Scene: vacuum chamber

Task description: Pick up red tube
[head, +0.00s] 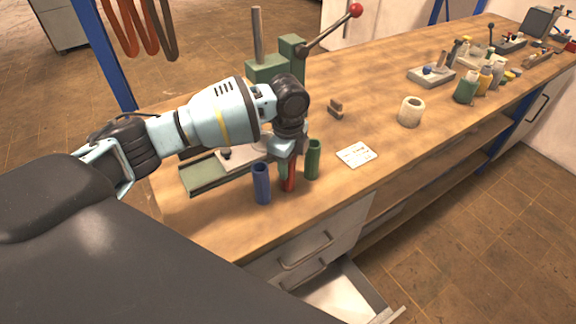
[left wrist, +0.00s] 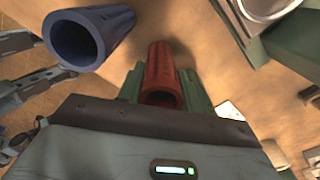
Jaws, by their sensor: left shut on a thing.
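The red tube (head: 290,180) stands upright on the wooden workbench in the head view, between a blue tube (head: 262,184) and a green tube (head: 313,159). My left gripper (head: 286,168) comes down from above and is shut on the red tube's upper part. In the left wrist view the red tube (left wrist: 160,78) sits between the green fingers of the left gripper (left wrist: 162,88), its open end facing the camera. The blue tube (left wrist: 88,40) is beside it, apart from the fingers. My right gripper is not in view.
A green press with a red-knobbed lever (head: 355,10) stands behind my arm. A white card (head: 356,154) and a pale ring-shaped block (head: 411,111) lie to the right. Several bottles (head: 466,89) stand farther right. Bare bench lies between the card and the bench's front edge.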

